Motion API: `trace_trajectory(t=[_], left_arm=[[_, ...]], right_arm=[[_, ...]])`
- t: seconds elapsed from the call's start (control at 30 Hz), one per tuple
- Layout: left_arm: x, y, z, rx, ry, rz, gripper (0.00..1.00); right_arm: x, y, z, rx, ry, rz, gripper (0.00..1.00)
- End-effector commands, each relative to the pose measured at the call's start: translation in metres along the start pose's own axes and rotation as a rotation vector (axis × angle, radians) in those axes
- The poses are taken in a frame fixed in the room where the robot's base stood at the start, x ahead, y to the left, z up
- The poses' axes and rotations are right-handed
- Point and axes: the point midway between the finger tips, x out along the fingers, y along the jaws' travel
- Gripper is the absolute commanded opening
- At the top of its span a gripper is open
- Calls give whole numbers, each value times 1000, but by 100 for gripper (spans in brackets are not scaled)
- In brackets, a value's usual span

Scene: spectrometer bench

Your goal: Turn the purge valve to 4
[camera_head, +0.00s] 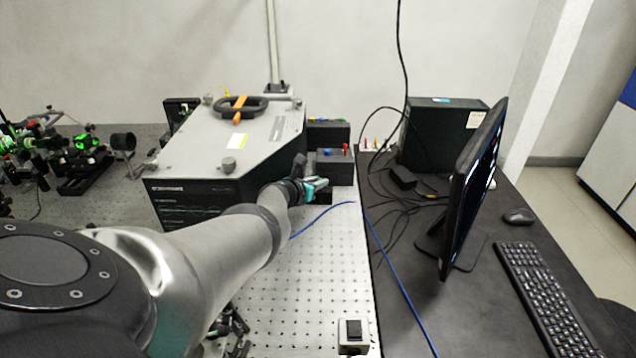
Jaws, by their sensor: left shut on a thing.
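The spectrometer housing (225,145) is a grey box with dark sides, left of centre. Small black units (333,160) with coloured caps stand against its right side. My left arm reaches in from the lower left, and my left gripper (318,187), with teal fingers, is at the front of these units, by the housing's right corner. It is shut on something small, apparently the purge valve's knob. The fingers and wrist hide the knob, and its pointer and numbers cannot be read. My right gripper is not in view.
A perforated optical bench (315,260) lies in front, mostly clear. A blue cable (395,275) crosses to the dark desk at right. The desk holds a monitor (472,185), keyboard (545,295), mouse (518,216) and black computer case (440,135). Optics (85,165) stand at left.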

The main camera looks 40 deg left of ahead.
Motion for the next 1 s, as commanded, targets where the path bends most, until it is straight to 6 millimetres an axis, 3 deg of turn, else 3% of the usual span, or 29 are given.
trace_trajectory(t=[0.37,0.4,0.63,1.0], left_arm=[[0,0,3,-1,-5,-1,0],[0,0,3,-1,-5,-1,26],[0,0,2,0,-3,-1,52],[-2,0,1,0,-1,-1,54]], right_arm=[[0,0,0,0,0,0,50],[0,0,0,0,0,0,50],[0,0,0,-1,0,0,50],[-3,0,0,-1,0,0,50]])
